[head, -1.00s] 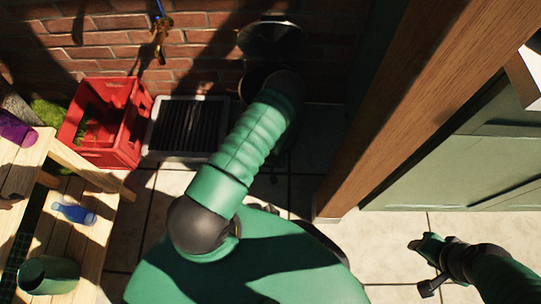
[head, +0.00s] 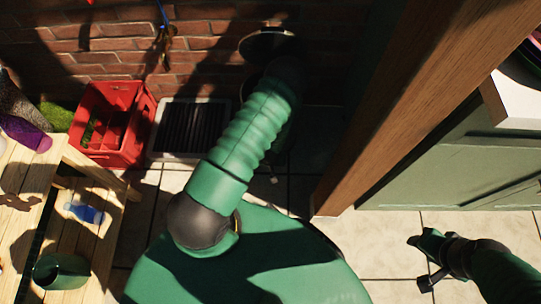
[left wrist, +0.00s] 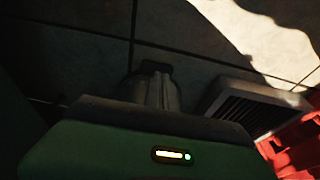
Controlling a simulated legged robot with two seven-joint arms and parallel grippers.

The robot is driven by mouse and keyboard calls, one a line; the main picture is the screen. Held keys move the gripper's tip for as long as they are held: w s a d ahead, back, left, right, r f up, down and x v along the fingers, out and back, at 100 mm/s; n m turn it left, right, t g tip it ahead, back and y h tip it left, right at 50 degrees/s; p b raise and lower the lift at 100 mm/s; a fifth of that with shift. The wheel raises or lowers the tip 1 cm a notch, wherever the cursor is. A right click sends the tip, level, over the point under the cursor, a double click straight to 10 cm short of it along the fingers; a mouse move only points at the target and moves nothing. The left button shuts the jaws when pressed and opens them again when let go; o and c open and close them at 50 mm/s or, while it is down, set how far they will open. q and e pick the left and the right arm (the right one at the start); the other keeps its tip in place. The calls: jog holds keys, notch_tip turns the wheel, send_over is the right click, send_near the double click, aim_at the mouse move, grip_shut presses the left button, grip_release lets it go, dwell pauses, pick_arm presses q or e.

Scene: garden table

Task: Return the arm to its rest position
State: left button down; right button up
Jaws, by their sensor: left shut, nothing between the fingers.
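In the left wrist view my left gripper (left wrist: 158,85) is shut and empty, its grey fingers held over dark floor tiles. It points away from the green wrist housing (left wrist: 140,150), which has a small lit indicator. My right gripper (head: 425,262) is at the lower right, over pale tiles, at the end of a green arm.
A red crate (head: 148,148) and a dark grille with a pale frame (head: 158,145) stand by the brick wall. A wooden table (head: 75,245) with a blue bottle (head: 86,213) and green cup (head: 62,271) is at left. A wooden post (head: 400,110) and green cabinet (head: 450,175) are at right.

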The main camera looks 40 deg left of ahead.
pick_arm(q)
jog(key=w+d+r+m+h, duration=0.1)
jog(key=w+d+r+m, duration=0.15)
jog(key=r, duration=0.65)
jog(key=w+d+r+m, duration=0.1)
jog(key=w+d+r, duration=0.15)
jog(key=r, duration=0.65)
jog(key=s+d+r+m+p, duration=0.15)
jog(key=s+d+r, duration=0.25)
jog(key=r, duration=0.5)
jog(key=s+d+r+m+p, duration=0.1)
jog(key=s+d+r+m, duration=0.25)
jog(key=r, duration=0.55)
jog(key=w+a+p+v, duration=0.1)
jog(key=w+p+v, duration=0.2)
jog(key=p+v, duration=1.4)
jog(key=w+a+r+p+v, duration=0.1)
jog(key=w+p+v, duration=0.2)
jog(key=p+v, duration=1.5)
jog(key=shift+w+a+r+h+p, duration=0.15)
jog(key=shift+w+a+h+p, duration=0.25)
jog(key=shift+a+p, duration=0.1)
